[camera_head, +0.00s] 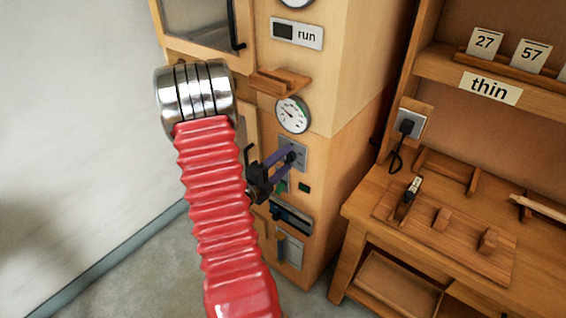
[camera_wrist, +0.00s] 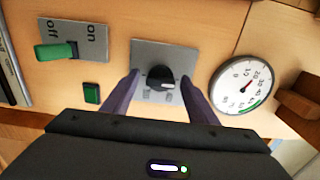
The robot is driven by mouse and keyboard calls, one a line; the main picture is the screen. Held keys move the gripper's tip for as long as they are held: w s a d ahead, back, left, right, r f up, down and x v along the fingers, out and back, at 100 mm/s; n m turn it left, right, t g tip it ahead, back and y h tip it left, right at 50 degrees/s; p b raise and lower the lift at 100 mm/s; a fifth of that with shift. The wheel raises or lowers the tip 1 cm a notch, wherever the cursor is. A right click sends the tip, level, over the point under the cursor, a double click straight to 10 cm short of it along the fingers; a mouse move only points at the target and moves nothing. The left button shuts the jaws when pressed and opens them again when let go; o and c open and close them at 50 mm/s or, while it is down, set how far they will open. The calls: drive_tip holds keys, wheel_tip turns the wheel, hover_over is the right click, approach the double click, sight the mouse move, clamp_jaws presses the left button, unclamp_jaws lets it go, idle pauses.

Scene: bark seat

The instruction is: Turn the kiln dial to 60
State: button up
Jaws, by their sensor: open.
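The kiln dial is a black knob (camera_wrist: 160,77) on a grey metal plate (camera_wrist: 147,51) on the wooden kiln front. A small pale mark shows on the knob's lower right in the wrist view. My gripper (camera_wrist: 159,83) is open, with one purple finger on each side of the knob; I cannot tell whether either touches it. A round gauge (camera_wrist: 243,84) with a thin needle sits right of the plate in the wrist view. In the head view, the gripper (camera_head: 287,157) reaches the plate (camera_head: 292,146) below the gauge (camera_head: 292,115); the fingers partly hide the knob.
An off/on switch plate (camera_wrist: 88,66) with a green lever (camera_wrist: 55,50) and a green button (camera_wrist: 91,93) lie left of the dial in the wrist view. A wooden ledge (camera_head: 281,80) juts above the gauge. A workbench (camera_head: 374,222) stands at right.

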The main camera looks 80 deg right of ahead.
drive_tip(key=shift+a, duration=0.1)
drive_tip(key=c, duration=1.1)
drive_tip(key=shift+o, duration=0.2)
